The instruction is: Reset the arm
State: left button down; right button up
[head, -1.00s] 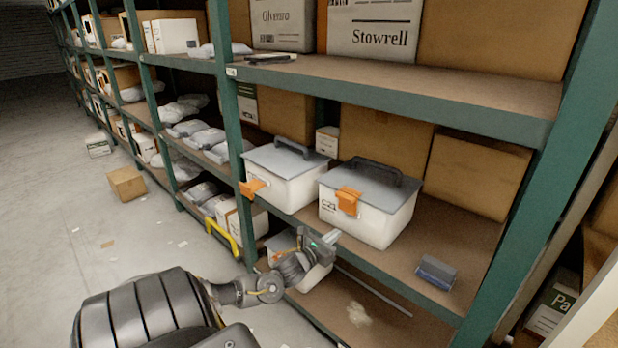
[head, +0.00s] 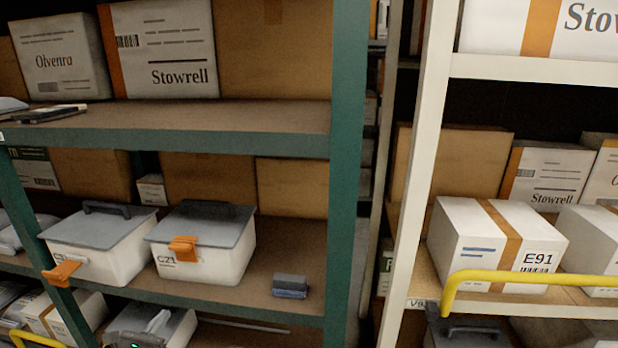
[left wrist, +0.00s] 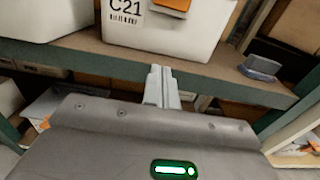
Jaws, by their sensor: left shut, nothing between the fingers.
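My left gripper (head: 158,321) shows at the bottom edge of the head view, in front of the lower shelf of the green rack. In the left wrist view its fingers (left wrist: 160,84) are together and hold nothing. They point toward the shelf edge below a white bin marked C21 (left wrist: 165,32). This bin (head: 205,262), with a grey lid and orange latch, stands on the middle shelf in the head view. My right gripper is not in view.
A second lidded bin (head: 100,252) stands left of the C21 bin. A small grey-blue block (head: 290,287) lies right of it near the shelf edge. A white rack upright (head: 415,170), a yellow rail (head: 530,278) and a white box marked E91 (head: 465,248) are at the right.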

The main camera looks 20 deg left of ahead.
pick_arm(q)
jog(key=s+d+f+n+g+p, duration=0.1)
jog(key=s+f+n+g+p, duration=0.15)
jog(key=s+f+n, duration=0.5)
jog(key=s+f+n+g+p, duration=0.2)
jog(key=f+n+g, duration=0.2)
jog(key=f, duration=0.7)
jog(key=s+d+f+n+g+p, duration=0.1)
jog(key=s+f+n+g+p, duration=0.15)
jog(key=s+f+n, duration=0.5)
jog(key=s+d+f+n+g+h+p, duration=0.1)
jog(key=s+d+f+n+g, duration=0.3)
jog(key=s+d, duration=0.6)
jog(key=s+d+f+n+g+h+p, duration=0.2)
jog(key=s+d+f+n+g, duration=0.1)
jog(key=s+d+f+n, duration=0.5)
jog(key=s+d+f, duration=0.3)
jog(key=shift+s+d+n+g, duration=0.3)
jog(key=shift+d+g, duration=0.1)
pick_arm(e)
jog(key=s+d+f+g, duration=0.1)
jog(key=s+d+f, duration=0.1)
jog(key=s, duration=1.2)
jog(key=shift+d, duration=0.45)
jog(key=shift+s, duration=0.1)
